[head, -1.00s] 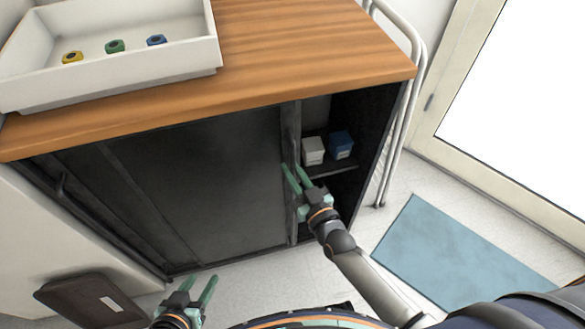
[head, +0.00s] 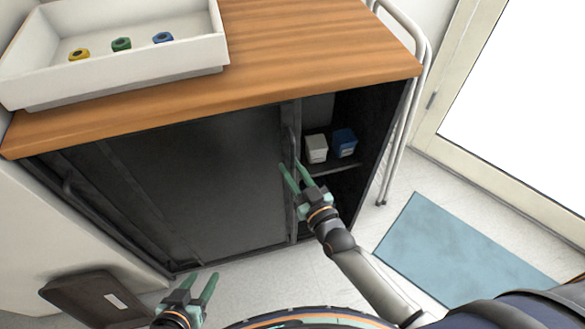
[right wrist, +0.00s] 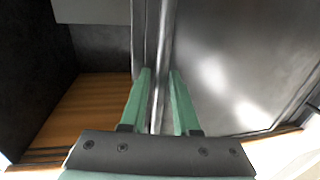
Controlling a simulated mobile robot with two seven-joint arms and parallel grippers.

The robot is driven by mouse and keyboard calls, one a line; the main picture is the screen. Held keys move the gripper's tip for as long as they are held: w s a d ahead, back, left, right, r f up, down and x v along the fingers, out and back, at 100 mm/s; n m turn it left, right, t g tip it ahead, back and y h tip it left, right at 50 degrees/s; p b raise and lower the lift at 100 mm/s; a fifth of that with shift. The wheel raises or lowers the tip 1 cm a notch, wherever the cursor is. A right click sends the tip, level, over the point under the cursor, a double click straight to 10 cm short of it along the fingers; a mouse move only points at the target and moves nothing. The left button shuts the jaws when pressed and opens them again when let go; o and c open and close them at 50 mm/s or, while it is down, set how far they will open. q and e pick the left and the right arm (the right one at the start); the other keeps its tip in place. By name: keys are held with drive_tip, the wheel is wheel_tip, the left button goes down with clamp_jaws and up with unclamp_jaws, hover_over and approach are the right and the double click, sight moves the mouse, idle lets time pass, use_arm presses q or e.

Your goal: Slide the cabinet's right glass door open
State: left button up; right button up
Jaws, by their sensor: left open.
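The cabinet's right glass door (head: 205,185) is dark and stands slid to the left, leaving the cabinet's right side open. An upright bar handle (head: 293,147) runs along its right edge. My right gripper (head: 290,172) is open at this handle. In the right wrist view, the upright bar (right wrist: 164,60) runs between the two green fingers (right wrist: 160,85), with gaps visible beside it; I cannot tell whether either finger touches it. My left gripper (head: 204,283) is open and empty, low in front of the cabinet.
A white box (head: 316,148) and a blue box (head: 344,142) stand on the shelf inside the opening. A white tray (head: 190,62) with coloured nuts sits on the wooden top (head: 320,50). A dark bin (head: 85,297) is at lower left, a blue mat (head: 455,250) at right.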

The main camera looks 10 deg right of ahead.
use_arm(q)
drive_tip(key=shift+w+d+r+p, duration=0.1)
drive_tip(key=shift+d+r+p, duration=0.05)
drive_tip(key=shift+r+p, duration=0.7)
use_arm(e)
drive_tip(key=v, duration=1.2)
drive_tip(key=shift+s, duration=0.25)
use_arm(q)
drive_tip(key=shift+f, duration=0.1)
use_arm(e)
drive_tip(key=s+f+g, duration=0.5)
drive_tip(key=s+g, duration=0.1)
drive_tip(key=g, duration=0.2)
use_arm(q)
drive_tip(key=s+a+r+p, duration=0.1)
drive_tip(key=a+r+p, duration=0.2)
drive_tip(key=r+p, duration=0.8)
drive_tip(key=p, duration=0.4)
drive_tip(key=shift+s+a+r+n+y, duration=0.15)
drive_tip(key=shift+s+n+y, duration=0.15)
drive_tip(key=shift+y, duration=0.1)
use_arm(e)
wheel_tip(320, 180, up, 11)
drive_tip(key=s+d+h, duration=0.1)
drive_tip(key=s+d, duration=0.1)
drive_tip(key=d, duration=0.1)
drive_tip(key=shift+s+m+h, duration=0.2)
drive_tip(key=shift+m+h, duration=0.1)
